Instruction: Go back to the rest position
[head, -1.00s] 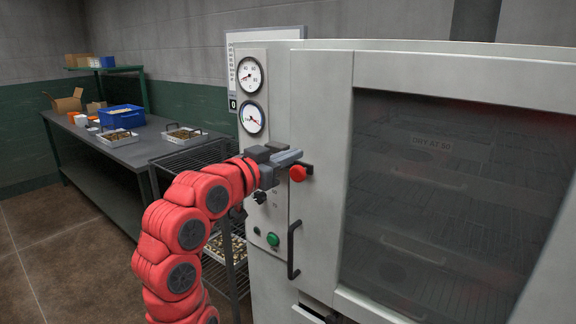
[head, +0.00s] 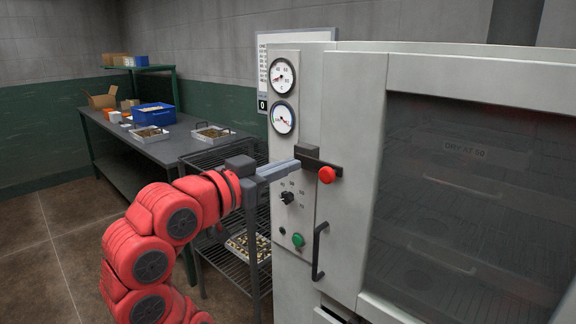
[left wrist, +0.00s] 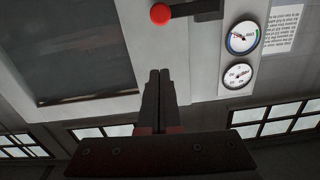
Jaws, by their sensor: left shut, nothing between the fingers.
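My left gripper (head: 282,170) is shut and empty. In the head view it points right, in front of the control panel of a grey oven-like cabinet (head: 340,120), near the red knob (head: 327,175) on its dark latch bar. Whether it touches the panel or bar is hard to tell. In the left wrist view the shut fingers (left wrist: 160,78) lie together below the red knob (left wrist: 160,14), with a visible gap from it. The cabinet door with its dark window (head: 470,200) is shut. My right gripper is not in view.
The panel has two gauges (head: 283,118), a black dial (head: 287,198) and a green button (head: 298,240). A black door handle (head: 319,250) sticks out below. A wire rack (head: 235,262) stands left of the cabinet. A work table (head: 120,140) with trays and a blue bin (head: 154,115) stands behind.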

